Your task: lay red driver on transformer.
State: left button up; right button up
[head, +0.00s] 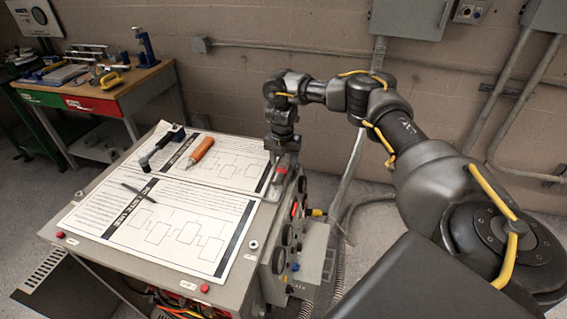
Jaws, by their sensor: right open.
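The transformer (75,218) is a grey box with printed sheets on its top. My right gripper (279,158) points down over the right edge of that top, and its jaws are open. Just below the jaws a small red and grey piece (280,175), which looks like the red driver, lies at the edge of the top; the gripper partly hides it. I cannot tell whether the jaws touch it. A driver with an orange handle (201,149) lies on the far sheet. My left gripper is out of view.
A black-handled tool (160,148) and a thin dark tool (138,192) lie on the sheets. Knobs and cables line the transformer's right side. A wooden workbench (110,98) with tools stands at the back left. The near sheet (175,225) is mostly bare.

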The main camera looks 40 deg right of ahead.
notch_tip(320, 180, up, 11)
jog(key=shift+s+a+p, duration=0.35)
jog(key=shift+a+p, duration=0.05)
jog(key=shift+a, duration=0.05)
dwell(0.4)
